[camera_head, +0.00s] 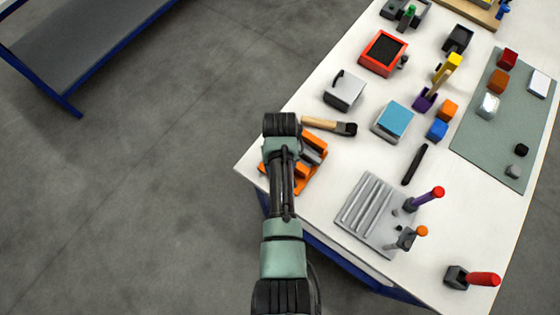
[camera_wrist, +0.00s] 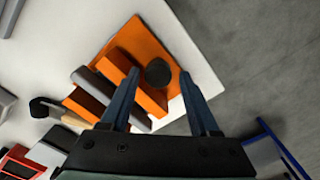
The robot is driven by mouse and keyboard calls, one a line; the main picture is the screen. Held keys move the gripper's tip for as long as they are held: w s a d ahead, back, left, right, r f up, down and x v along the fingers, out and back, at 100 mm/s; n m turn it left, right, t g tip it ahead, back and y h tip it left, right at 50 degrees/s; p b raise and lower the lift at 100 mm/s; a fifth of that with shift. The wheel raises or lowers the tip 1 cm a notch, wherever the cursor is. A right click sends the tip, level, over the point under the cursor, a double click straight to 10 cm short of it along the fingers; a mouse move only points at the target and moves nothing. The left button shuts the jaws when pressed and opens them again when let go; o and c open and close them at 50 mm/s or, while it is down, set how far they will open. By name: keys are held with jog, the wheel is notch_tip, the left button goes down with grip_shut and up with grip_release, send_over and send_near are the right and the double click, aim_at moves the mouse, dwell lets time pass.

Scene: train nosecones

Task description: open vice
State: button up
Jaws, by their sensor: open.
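The orange vice (camera_head: 311,160) sits at the left corner of the white table, partly hidden behind my arm in the head view. In the wrist view the vice (camera_wrist: 145,45) shows an orange base, orange blocks and dark grey jaw bars (camera_wrist: 95,86). A round black knob (camera_wrist: 158,72) stands at its outer end. My gripper (camera_wrist: 159,71) is open, its two blue-grey fingers on either side of the knob in the picture. I cannot tell whether they touch it, or how far the jaws stand apart. The head view hides my fingers.
A wooden-handled tool (camera_head: 325,124) lies beside the vice; it also shows in the wrist view (camera_wrist: 55,111). A grey metal block (camera_head: 344,90), a blue-topped box (camera_head: 394,121) and a ridged grey plate (camera_head: 367,213) stand nearby. The floor beyond the table corner is clear.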

jog(key=shift+w+d+r, duration=0.1)
jog(key=shift+w+d, duration=0.05)
jog(key=shift+d, duration=0.1)
jog(key=m+b, duration=0.1)
jog(key=m, duration=0.4)
jog(key=shift+f, duration=0.2)
jog(key=m+b, duration=0.1)
jog(key=m, duration=0.2)
jog(key=m+b, duration=0.2)
jog(key=m, duration=0.1)
jog(key=shift+s+a, duration=0.1)
jog(key=shift+s, duration=0.1)
notch_tip(320, 180, up, 13)
jog(key=p, duration=0.1)
jog(key=shift+w, duration=0.15)
jog(key=shift+a, duration=0.1)
